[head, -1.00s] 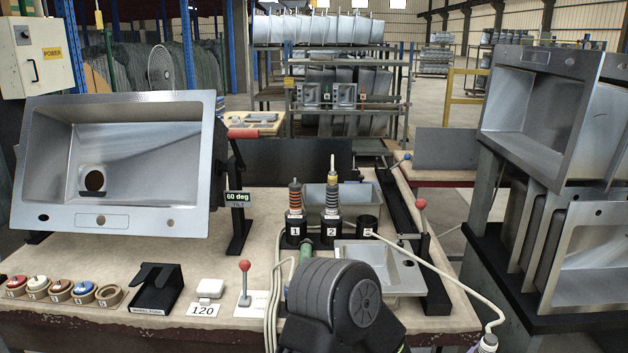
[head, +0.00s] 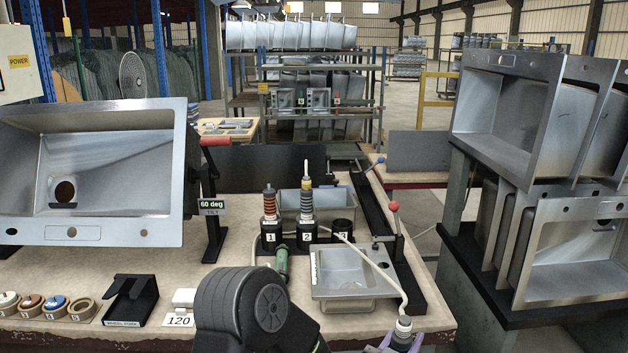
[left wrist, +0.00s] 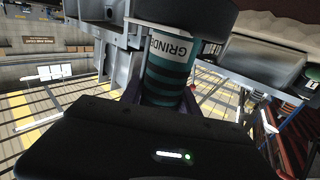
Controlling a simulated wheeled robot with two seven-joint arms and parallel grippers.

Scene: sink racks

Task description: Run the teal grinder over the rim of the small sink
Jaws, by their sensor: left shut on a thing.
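The small sink (head: 325,284) is a shallow steel basin on the bench in the head view, with a flat rim and an open bowl. My left gripper (head: 402,342) has purple fingers at the bottom edge of the head view. My right gripper is not in view.
Numbered tool holders (head: 305,235) stand behind the small sink, with a green handled tool (head: 282,262) beside it. A large tilted sink (head: 100,115) stands left. A red-knobbed lever (head: 393,206) is at the right rail. Stacked sinks (head: 575,240) stand right.

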